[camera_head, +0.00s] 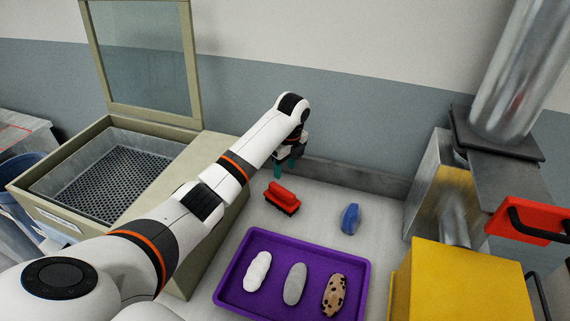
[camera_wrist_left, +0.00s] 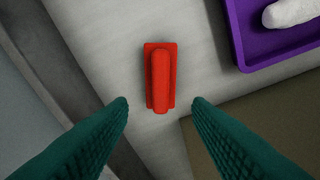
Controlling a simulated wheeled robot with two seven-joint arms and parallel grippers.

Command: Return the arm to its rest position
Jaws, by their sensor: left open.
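My left arm reaches in from the left across the head view. Its gripper (camera_head: 288,163) is over the back of the grey worktop, just behind a red brush (camera_head: 282,197). In the left wrist view, the two green fingers (camera_wrist_left: 160,103) are spread apart with nothing held between them. The red brush (camera_wrist_left: 160,78) lies on the worktop below, beyond the fingertips and apart from them. My right gripper does not show in either view.
A purple tray (camera_head: 228,292) holds a white, a grey and a spotted oblong piece. A blue object (camera_head: 350,219) stands behind it. A beige box with a raised glass lid (camera_head: 145,55) is at left.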

